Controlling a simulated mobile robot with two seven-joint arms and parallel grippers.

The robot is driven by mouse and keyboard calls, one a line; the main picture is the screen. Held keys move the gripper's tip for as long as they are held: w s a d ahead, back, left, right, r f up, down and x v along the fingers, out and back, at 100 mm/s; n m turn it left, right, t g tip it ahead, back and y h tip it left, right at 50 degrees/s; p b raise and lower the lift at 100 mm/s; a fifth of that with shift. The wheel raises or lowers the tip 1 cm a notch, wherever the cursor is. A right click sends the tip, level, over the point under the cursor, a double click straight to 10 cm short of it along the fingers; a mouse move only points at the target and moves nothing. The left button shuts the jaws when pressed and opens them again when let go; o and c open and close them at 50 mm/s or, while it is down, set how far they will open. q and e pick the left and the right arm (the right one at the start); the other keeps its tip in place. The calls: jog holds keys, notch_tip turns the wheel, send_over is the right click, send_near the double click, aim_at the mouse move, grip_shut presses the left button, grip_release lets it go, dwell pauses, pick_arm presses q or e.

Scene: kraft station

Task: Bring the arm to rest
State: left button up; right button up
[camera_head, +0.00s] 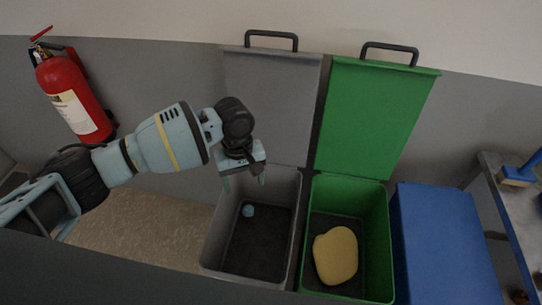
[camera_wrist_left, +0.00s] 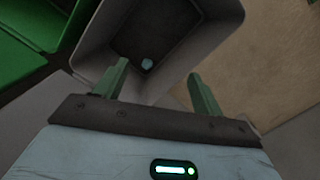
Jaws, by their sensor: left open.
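My left arm reaches in from the left in the head view, and its gripper (camera_head: 243,183) hangs above the back edge of the open grey bin. The two green fingers are apart with nothing between them; the left gripper also shows in the wrist view (camera_wrist_left: 155,85). A small light-blue object (camera_head: 248,211) lies on the dark floor of the grey bin (camera_head: 212,243). The object also shows in the wrist view (camera_wrist_left: 147,63), beyond the fingers and apart from them. My right gripper is in neither view.
A green bin (camera_head: 379,240) with its lid up stands beside the grey bin and holds a yellow rounded object (camera_head: 336,255). A blue box (camera_head: 445,240) stands to its right, then a metal table (camera_head: 505,205). A red fire extinguisher (camera_head: 75,97) is on the wall at left.

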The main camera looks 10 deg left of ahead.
pick_arm(q)
jog(key=s+d+f+m+h, duration=0.2)
jog(key=s+d+f+m, duration=0.15)
jog(key=s, duration=0.55)
jog(key=s+d+f+m+h, duration=0.25)
jog(key=s+d+f, duration=0.25)
jog(key=s, duration=0.4)
jog(key=s+a+m+t+y, duration=0.15)
jog(key=s+a+y, duration=0.35)
jog(key=s+a, duration=1.3)
jog(key=w+d+f+t+h, duration=0.2)
jog(key=w+d+f+t, duration=0.1)
jog(key=w+f+t, duration=0.3)
jog(key=shift+w+d+f+t+p, duration=0.15)
jog(key=shift+w+f+t+p, duration=0.25)
jog(key=shift+f+t, duration=0.85)
